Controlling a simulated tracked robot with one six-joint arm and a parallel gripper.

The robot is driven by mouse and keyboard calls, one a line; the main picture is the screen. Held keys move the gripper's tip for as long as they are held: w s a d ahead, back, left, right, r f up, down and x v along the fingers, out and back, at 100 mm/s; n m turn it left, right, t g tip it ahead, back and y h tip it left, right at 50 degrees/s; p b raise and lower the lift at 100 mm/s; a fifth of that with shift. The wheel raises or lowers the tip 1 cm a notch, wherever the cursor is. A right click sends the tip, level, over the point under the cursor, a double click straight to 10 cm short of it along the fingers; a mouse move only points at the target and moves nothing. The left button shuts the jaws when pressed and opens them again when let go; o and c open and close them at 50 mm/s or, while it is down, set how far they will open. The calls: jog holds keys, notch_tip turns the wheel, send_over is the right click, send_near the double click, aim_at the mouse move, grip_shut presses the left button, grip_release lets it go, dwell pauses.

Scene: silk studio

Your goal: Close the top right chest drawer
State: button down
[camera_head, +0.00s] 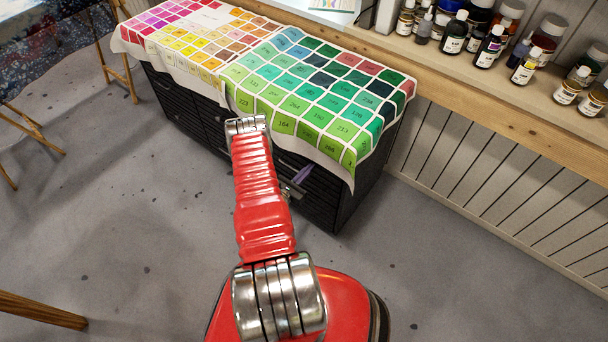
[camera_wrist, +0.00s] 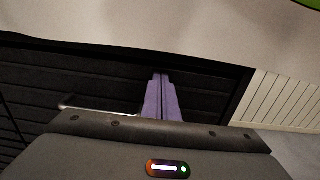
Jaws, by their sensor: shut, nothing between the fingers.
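The black chest (camera_head: 352,197) stands against the wall, with slatted drawer fronts below a colour-chart cloth. Its right-hand drawer front (camera_head: 322,203) shows beside my red arm. The cloth and my arm hide much of the top right drawer, and I cannot tell how far it is open. My gripper (camera_head: 306,170) is at the right part of the chest front, just under the cloth edge. In the wrist view its purple fingers (camera_wrist: 161,76) are together and empty, in front of the dark slats. A metal handle (camera_wrist: 85,108) shows left of them; contact is unclear.
The colour-chart cloth (camera_head: 290,92) hangs over the chest's front edge. A wooden shelf (camera_head: 480,95) with several paint bottles runs along the wall at right. Wooden easel legs (camera_head: 122,55) stand at left. The grey floor (camera_head: 110,230) in front is mostly clear.

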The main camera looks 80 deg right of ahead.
jog(key=v, duration=1.4)
jog(key=shift+w, duration=0.1)
dwell(0.4)
